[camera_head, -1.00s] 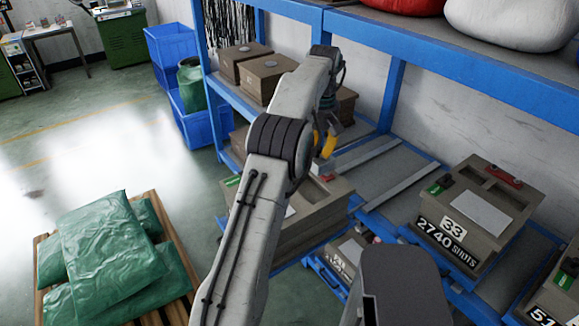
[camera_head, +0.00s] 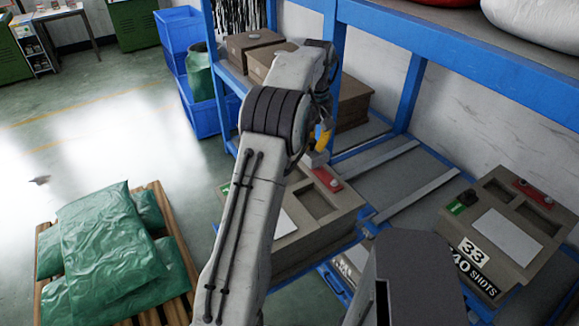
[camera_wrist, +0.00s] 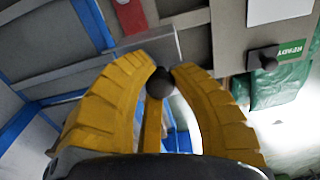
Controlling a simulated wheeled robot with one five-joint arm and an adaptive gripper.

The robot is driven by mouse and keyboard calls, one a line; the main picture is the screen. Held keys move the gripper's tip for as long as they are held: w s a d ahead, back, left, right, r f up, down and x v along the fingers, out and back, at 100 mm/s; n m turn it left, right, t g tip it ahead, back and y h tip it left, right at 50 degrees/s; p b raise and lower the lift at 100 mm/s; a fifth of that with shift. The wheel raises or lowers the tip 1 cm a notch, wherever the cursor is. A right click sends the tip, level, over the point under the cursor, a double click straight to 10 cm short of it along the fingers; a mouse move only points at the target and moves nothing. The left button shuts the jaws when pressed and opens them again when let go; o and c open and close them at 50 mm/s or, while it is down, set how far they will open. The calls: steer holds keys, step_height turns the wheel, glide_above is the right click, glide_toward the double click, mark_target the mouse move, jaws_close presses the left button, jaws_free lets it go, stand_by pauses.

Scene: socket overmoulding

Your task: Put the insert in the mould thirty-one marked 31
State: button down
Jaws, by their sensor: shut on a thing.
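My gripper (camera_wrist: 160,75) has yellow fingers, shut on the dark round knob (camera_wrist: 160,85) of the insert. The insert is a pale grey block (camera_head: 314,158), small and partly hidden in the head view; its grey face (camera_wrist: 160,48) shows past the fingertips in the wrist view. It is over or beside a brown-grey mould (camera_head: 292,246) with an open pocket, a red part (camera_head: 326,178) and a white plate. I cannot tell whether the insert touches it. My arm hides much of this mould, and I can read no number on it.
A mould marked 33 (camera_head: 505,265) stands to the right on the blue rack. Bare grey rails (camera_head: 420,190) lie between the two moulds. A blue rack post (camera_head: 409,90) rises behind. Brown boxes (camera_head: 250,45) stand behind my arm. Green sacks (camera_head: 105,240) lie on a pallet at left.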

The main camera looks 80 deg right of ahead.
steer(key=shift+w+a+f+p, duration=0.1)
steer(key=shift+w+f+p, duration=0.05)
steer(key=shift+w+f, duration=1)
steer(key=shift+w+a+f+p, duration=0.1)
steer(key=shift+w+f+p, duration=0.1)
steer(key=shift+w+f, duration=0.85)
steer(key=shift+w+a+f+p, duration=0.15)
steer(key=shift+w+f, duration=0.6)
steer(key=shift+f, duration=0.75)
steer(key=shift+f, duration=0.25)
steer(key=c, duration=1.1)
jaws_free()
steer(key=shift+c, duration=0.2)
step_height(320, 180, up, 12)
steer(key=shift+r, duration=0.2)
